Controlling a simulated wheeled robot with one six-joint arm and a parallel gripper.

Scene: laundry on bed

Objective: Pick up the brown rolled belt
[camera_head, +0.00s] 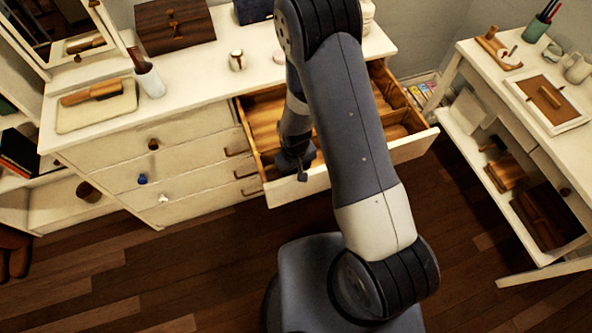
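I cannot pick out the brown rolled belt for certain. A small dark brown round thing (88,192) shows at the lower left of the white dresser, but I cannot tell whether it is a knob or a roll. My gripper (301,174) points down at the front of the open top drawer (345,173), near its left part. Its fingers are small, dark and partly hidden, so I cannot tell whether they are open or hold anything. The drawer has wooden compartments, and my arm hides much of its middle.
The white dresser top holds a brown box (174,27), a tray with a brush (97,104), a white cup (149,80) and a small jar (237,60). A white desk (490,75) with shelves stands at right. Wooden floor (110,280) is clear in front.

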